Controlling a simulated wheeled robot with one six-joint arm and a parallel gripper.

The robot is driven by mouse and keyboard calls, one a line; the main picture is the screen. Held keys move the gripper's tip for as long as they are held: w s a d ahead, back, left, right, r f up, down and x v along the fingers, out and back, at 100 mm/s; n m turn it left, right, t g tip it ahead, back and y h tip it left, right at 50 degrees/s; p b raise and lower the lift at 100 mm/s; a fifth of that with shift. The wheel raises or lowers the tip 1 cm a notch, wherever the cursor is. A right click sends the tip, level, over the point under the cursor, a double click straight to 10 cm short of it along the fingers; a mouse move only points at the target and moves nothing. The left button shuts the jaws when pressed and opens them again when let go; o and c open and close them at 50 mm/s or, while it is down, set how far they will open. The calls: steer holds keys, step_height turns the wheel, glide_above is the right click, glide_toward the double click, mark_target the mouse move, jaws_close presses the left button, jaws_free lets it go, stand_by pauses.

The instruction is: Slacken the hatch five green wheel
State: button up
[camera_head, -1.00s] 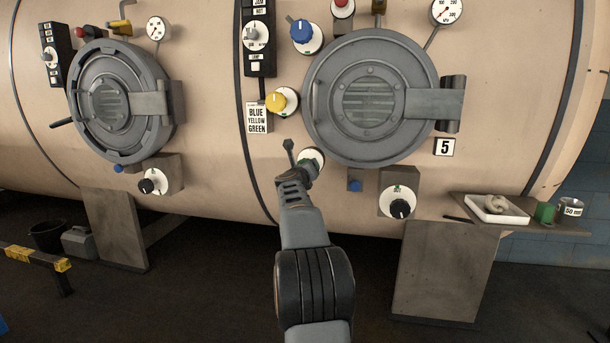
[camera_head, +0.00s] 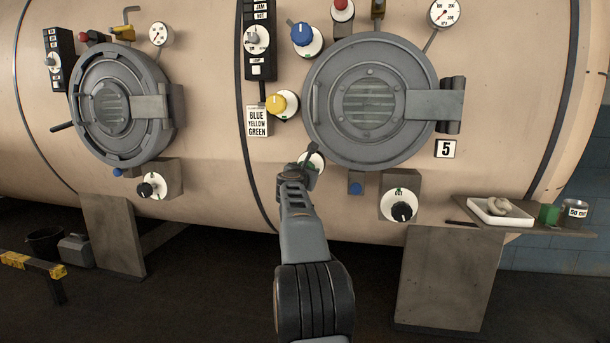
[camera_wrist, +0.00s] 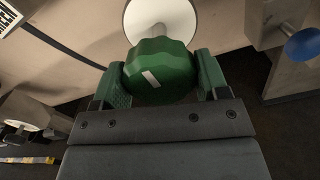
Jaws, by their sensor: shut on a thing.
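The green wheel (camera_wrist: 160,72) fills the middle of the wrist view, with a white pointer mark on its face and a round white plate (camera_wrist: 160,20) behind it. My gripper (camera_wrist: 162,82) is shut on the wheel, one finger on each side. In the head view my gripper (camera_head: 302,172) is at the wheel's place, low and left of the hatch five door (camera_head: 368,100). There my gripper hides the wheel, and only part of its white plate (camera_head: 316,158) shows. The number 5 sign (camera_head: 445,148) is at the door's lower right.
A yellow knob (camera_head: 277,103) and a blue knob (camera_head: 301,34) sit above on the same panel. A blue button (camera_head: 355,188) and a black knob (camera_head: 401,211) are to the right.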

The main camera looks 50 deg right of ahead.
stand_by(0.6)
steer(key=o, duration=0.9)
steer(key=b+v, duration=0.2)
steer(key=v, duration=1.1)
steer(key=shift+s+a, duration=0.2)
steer(key=shift+a, duration=0.15)
